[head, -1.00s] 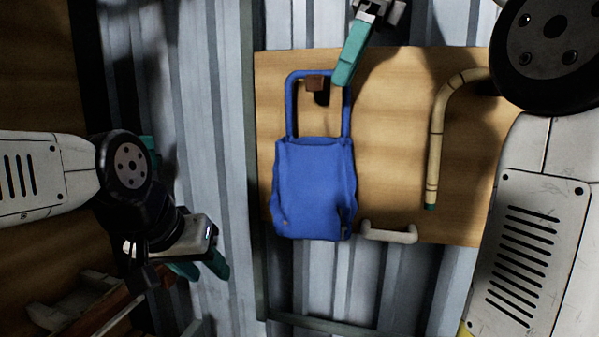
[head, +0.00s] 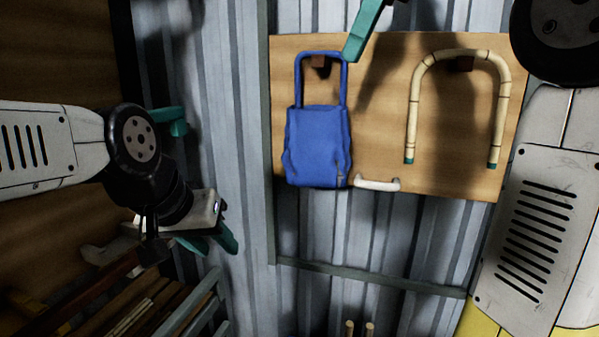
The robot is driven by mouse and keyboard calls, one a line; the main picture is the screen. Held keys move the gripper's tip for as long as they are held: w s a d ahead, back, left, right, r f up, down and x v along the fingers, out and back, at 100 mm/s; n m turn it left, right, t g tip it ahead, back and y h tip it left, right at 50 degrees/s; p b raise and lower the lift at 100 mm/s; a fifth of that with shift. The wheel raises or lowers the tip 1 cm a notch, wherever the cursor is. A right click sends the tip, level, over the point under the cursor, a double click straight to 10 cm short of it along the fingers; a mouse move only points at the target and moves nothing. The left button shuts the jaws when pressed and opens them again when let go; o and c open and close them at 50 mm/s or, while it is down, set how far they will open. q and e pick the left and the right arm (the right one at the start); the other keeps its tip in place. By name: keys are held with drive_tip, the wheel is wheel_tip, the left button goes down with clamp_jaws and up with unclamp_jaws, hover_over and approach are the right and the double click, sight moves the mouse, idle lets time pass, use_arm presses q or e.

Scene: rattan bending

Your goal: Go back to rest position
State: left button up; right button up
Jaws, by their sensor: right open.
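My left gripper (head: 212,242) hangs at the left, away from the board, its teal fingers pointing down and right. Its fingers are close together in the picture, and the space between them is unclear. My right gripper (head: 360,42) is at the top edge, mostly cut off. One teal finger shows, its tip overlapping the upper right of the blue bag's handle in the picture; I cannot tell whether they touch. The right gripper is open, and nothing shows held in it.
A wooden board (head: 385,110) carries the blue bag (head: 318,145), a U-bent rattan piece (head: 413,110) over a brown peg, and a white handle (head: 377,184). Slatted wooden furniture (head: 150,300) stands lower left. Corrugated wall (head: 240,130) lies between my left gripper and the board.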

drive_tip(key=s+d+f+n+t, duration=0.1)
drive_tip(key=s+f+n, duration=0.1)
drive_tip(key=f+n, duration=0.5)
drive_tip(key=s+d+f+n+t+h, duration=0.1)
drive_tip(key=s+d+f+n+t, duration=0.1)
drive_tip(key=f+n, duration=0.5)
drive_tip(key=s+d+f+n+t+h, duration=0.1)
drive_tip(key=s+f+n, duration=0.3)
drive_tip(key=f, duration=1.3)
drive_tip(key=d+n+t, duration=0.1)
drive_tip(key=n, duration=0.2)
drive_tip(key=shift+d, duration=0.15)
drive_tip(key=shift+s, duration=0.1)
drive_tip(key=shift+c, duration=0.4)
